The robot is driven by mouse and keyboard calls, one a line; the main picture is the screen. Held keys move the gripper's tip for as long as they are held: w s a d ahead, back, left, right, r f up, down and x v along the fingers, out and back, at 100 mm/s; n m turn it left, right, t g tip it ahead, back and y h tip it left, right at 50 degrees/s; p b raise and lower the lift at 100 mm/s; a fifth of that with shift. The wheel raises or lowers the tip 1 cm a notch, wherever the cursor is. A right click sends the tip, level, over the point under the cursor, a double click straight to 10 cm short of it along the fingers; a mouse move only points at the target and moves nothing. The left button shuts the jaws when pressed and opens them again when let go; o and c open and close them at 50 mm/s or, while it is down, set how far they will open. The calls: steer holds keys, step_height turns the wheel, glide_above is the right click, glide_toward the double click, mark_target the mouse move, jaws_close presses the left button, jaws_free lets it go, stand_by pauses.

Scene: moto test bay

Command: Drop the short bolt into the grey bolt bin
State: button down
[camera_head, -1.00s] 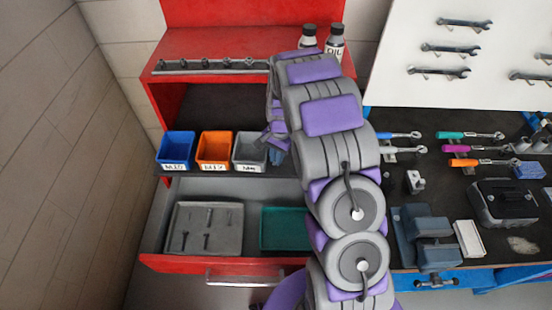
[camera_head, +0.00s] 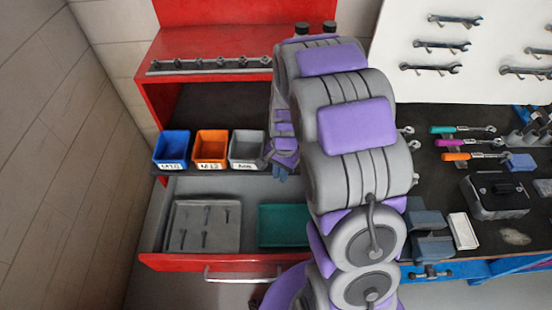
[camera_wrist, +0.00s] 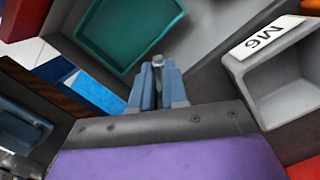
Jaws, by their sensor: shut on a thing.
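My gripper (camera_wrist: 157,90) is shut on a small grey bolt, the short bolt (camera_wrist: 158,61), whose head shows between the blue fingertips in the wrist view. The grey bolt bin (camera_head: 247,147) stands at the right end of the row of bins in the head view. It also shows in the wrist view (camera_wrist: 283,88), labelled M6, its inside looking empty from here. My gripper (camera_head: 281,170) is just right of the grey bin and a little lower in the head view, apart from it in the wrist view. The bolt cannot be made out in the head view.
A blue bin (camera_head: 172,147) and an orange bin (camera_head: 210,148) stand left of the grey one. Below, an open red drawer (camera_head: 170,262) holds a grey tray (camera_head: 222,243) with several bolts and a teal tray (camera_head: 284,226). A rail (camera_head: 205,65) lies on the red shelf above.

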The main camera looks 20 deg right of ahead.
steer(key=shift+s+a+r, duration=0.1)
steer(key=shift+s+r, duration=0.05)
steer(key=shift+s, duration=1.15)
steer(key=shift+s+a+r, duration=0.1)
steer(key=shift+s, duration=1.2)
steer(key=w+a+r+p, duration=0.2)
steer(key=w+r, duration=0.1)
steer(key=w, duration=0.8)
steer(key=w+a+r+p, duration=0.2)
steer(key=w+r+p, duration=0.15)
steer(key=w, duration=0.65)
steer(key=shift+w+d+f+b, duration=0.1)
steer(key=shift+f+b, duration=0.55)
steer(key=shift+f, duration=0.75)
steer(key=shift+w+f+b, duration=0.1)
steer(key=shift+f+b, duration=0.5)
steer(key=shift+f, duration=0.75)
steer(key=c, duration=1.1)
jaws_free()
